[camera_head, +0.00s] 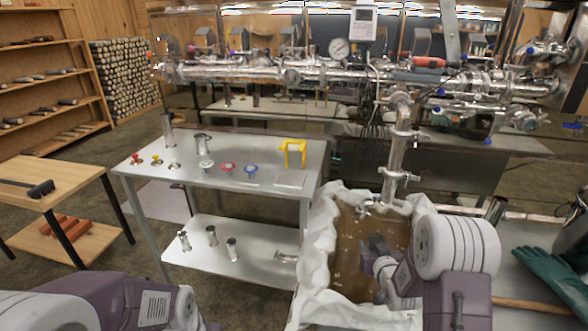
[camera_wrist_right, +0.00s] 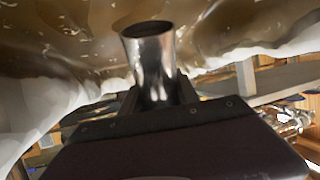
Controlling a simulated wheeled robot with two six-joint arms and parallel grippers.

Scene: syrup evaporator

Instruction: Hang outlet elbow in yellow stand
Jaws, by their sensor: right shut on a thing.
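My right gripper (camera_head: 378,246) is over the cloth-lined tub. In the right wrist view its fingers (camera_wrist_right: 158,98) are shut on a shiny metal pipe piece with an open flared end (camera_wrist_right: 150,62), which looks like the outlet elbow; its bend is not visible. In the head view I cannot clearly make out the held piece. The yellow stand (camera_head: 293,148) is upright on a pale tray at the right end of the steel table, to the left of and beyond my right gripper. Part of my left arm shows at the lower left; its gripper is out of view.
The tub with white cloth (camera_head: 319,235) holds brown liquid. A vertical steel pipe (camera_head: 397,150) comes down above it. Green gloves (camera_head: 555,272) lie at right.

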